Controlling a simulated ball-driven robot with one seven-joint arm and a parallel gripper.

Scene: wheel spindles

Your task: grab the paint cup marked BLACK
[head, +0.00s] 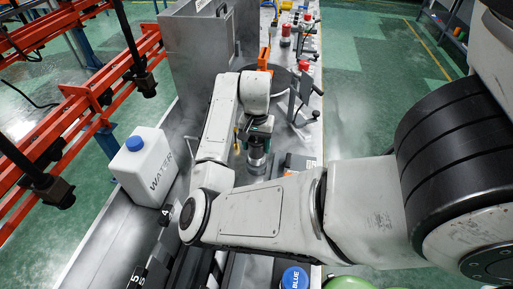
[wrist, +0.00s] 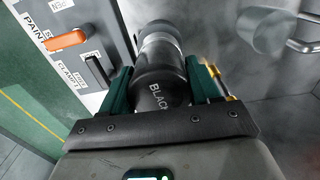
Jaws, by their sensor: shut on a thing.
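The paint cup marked BLACK is a dark cylinder (wrist: 158,96) with a grey metal part at its far end in the wrist view. My gripper (wrist: 161,78) has its green fingers on both sides of the cup and is shut on it. In the head view the dark cup (head: 257,150) shows below my gripper (head: 258,130), over the metal bench. From these views I cannot tell whether the cup touches the bench.
A panel with an orange lever (wrist: 67,40) and a black lever (wrist: 97,70) is left of the cup in the wrist view. In the head view a white WATER jug (head: 145,170) stands left of my arm. A blue-lidded BLUE cup (head: 294,279) is at the front.

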